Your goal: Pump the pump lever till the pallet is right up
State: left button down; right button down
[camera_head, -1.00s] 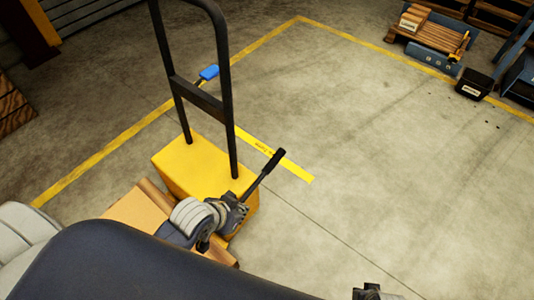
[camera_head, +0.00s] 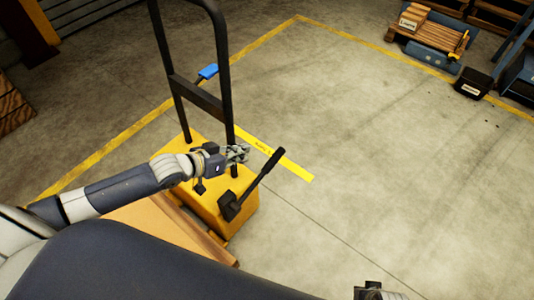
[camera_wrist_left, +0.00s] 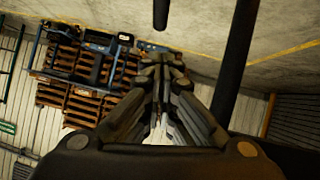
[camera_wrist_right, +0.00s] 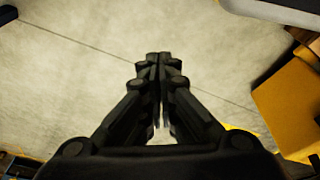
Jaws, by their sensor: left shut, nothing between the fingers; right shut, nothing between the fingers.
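The pump lever (camera_head: 262,178) is a black bar with a thicker grip, slanting up and right from its pivot on the yellow pump unit (camera_head: 203,205). My left gripper (camera_head: 240,153) is shut and empty, beside the black handle frame's right post and left of the lever's grip. In the left wrist view its fingers (camera_wrist_left: 165,60) are together, with a dark rod end beyond them. The wooden pallet (camera_head: 165,222) is partly hidden by my left arm and body; its height cannot be told. My right gripper (camera_wrist_right: 158,60) is shut and empty over bare floor.
The black handle frame (camera_head: 228,85) rises from the yellow unit. A blue item (camera_head: 208,71) shows behind it. A loaded pallet (camera_head: 432,38) and black bin (camera_head: 472,84) stand far right.

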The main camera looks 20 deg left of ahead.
aim_at(277, 152)
pick_arm(q)
jog(key=shift+w, duration=0.1)
